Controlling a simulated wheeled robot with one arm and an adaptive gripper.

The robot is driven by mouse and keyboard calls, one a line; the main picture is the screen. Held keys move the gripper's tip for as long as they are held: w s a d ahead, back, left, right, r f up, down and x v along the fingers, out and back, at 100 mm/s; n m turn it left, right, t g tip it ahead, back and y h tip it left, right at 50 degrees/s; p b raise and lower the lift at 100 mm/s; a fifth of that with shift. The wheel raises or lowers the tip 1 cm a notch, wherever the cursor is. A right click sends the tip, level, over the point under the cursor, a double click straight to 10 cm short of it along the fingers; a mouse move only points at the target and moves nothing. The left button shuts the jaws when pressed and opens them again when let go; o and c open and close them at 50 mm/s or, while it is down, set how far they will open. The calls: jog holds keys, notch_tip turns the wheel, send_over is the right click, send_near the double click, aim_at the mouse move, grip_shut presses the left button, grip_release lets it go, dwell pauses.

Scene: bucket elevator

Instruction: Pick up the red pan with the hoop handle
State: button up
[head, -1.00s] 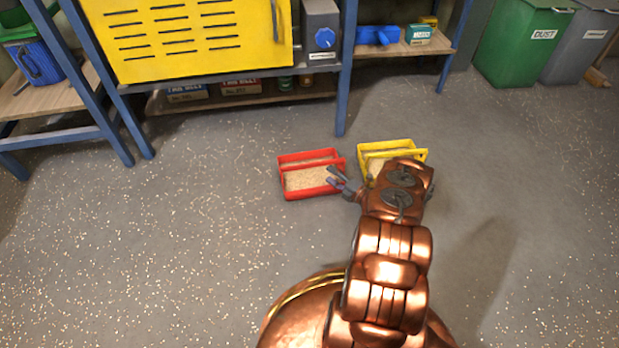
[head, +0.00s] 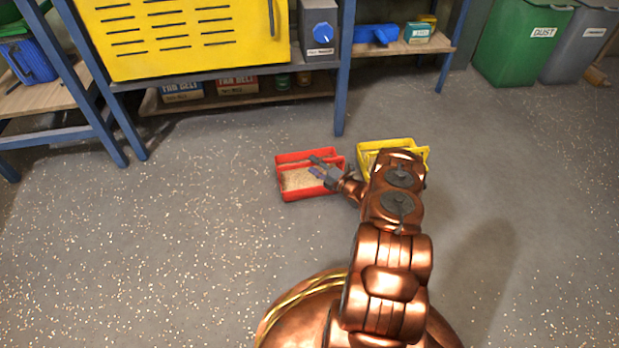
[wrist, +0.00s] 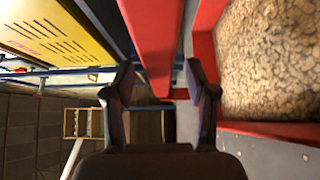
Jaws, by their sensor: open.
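The red pan (head: 312,193) stands on the floor, holding tan grain, with its hoop handle spanning above it. My gripper (head: 317,166) is open and reaches over the pan from the right, its fingers hiding part of the handle and grain. In the wrist view, the handle's red bar (wrist: 150,45) shows between my two open fingers (wrist: 163,90). The pan's red wall (wrist: 203,50) and grain are to the right. Neither finger is seen pressing on the bar; how deep it lies between them I cannot tell.
A yellow pan (head: 365,170) with a similar handle stands close to the right, partly behind my arm. A blue-framed bench with a yellow slotted panel (head: 180,35) stands behind. Green (head: 520,45) and grey bins are at back right. Floor to the left is clear.

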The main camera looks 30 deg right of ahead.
grip_shut()
dwell(0.5)
